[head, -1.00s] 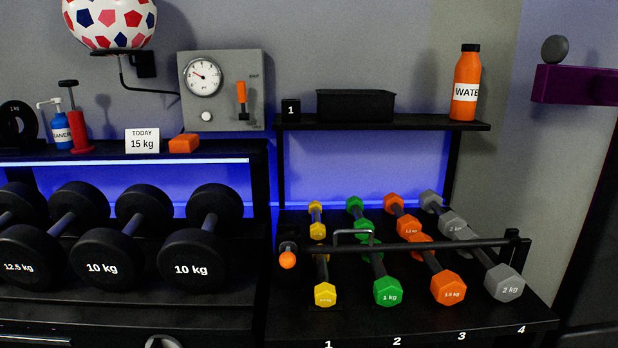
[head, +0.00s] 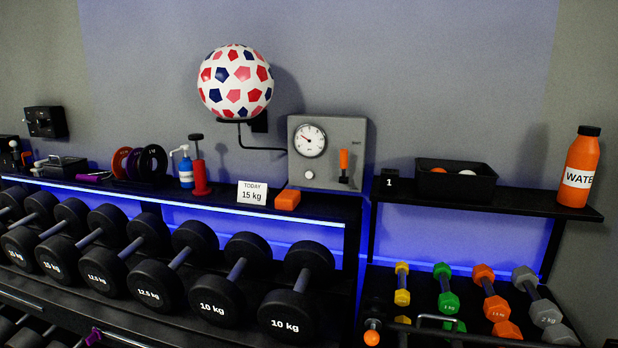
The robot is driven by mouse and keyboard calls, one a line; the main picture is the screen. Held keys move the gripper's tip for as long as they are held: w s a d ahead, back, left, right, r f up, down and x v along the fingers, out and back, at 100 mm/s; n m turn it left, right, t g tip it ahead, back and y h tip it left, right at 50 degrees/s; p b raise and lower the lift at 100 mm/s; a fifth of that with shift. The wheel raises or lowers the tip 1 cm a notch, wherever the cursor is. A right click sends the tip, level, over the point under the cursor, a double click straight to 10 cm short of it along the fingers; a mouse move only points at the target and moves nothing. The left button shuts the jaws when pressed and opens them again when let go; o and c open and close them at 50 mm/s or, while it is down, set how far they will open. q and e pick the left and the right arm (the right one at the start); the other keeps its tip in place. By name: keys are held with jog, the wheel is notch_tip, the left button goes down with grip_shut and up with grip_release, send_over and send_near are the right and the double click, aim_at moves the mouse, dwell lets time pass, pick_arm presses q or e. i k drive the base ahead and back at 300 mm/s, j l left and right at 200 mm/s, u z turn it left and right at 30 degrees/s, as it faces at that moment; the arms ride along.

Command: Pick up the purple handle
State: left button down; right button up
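Two purple things show in the head view, and I cannot tell which is the purple handle. One is a small purple piece (head: 93,338) at the bottom left edge, at the end of a thin pale bar, partly cut off by the frame. The other is a small dark purple object (head: 92,177) lying on the upper left shelf, beside a small black tray. It is too small to make out its shape. Neither of my grippers is in view.
A rack of black dumbbells (head: 216,300) fills the left and middle. Weight plates (head: 152,164), a blue bottle (head: 185,170) and a red pump (head: 200,175) stand on the shelf (head: 325,207). Coloured dumbbells (head: 448,290) and an orange water bottle (head: 578,170) are at the right.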

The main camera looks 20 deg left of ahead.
aim_at(90, 178)
jog(key=u, duration=1.7)
jog(key=i+j+u, duration=0.8)
jog(key=i, duration=0.2)
jog(key=i+j+u, duration=0.15)
jog(key=i+u, duration=0.25)
jog(key=i+j+z, duration=0.15)
jog(key=i, duration=0.45)
jog(key=i+j+z, duration=0.2)
jog(key=i, duration=0.4)
jog(key=i+z, duration=0.15)
jog(key=z, duration=0.25)
jog(key=i+j+z, duration=0.1)
jog(key=z, duration=0.3)
jog(key=i+j+z, duration=0.15)
jog(key=z, duration=0.3)
jog(key=i+j+z, duration=0.15)
jog(key=z, duration=0.25)
jog(key=i+j+z, duration=0.1)
jog(key=z, duration=0.3)
jog(key=j, duration=0.1)
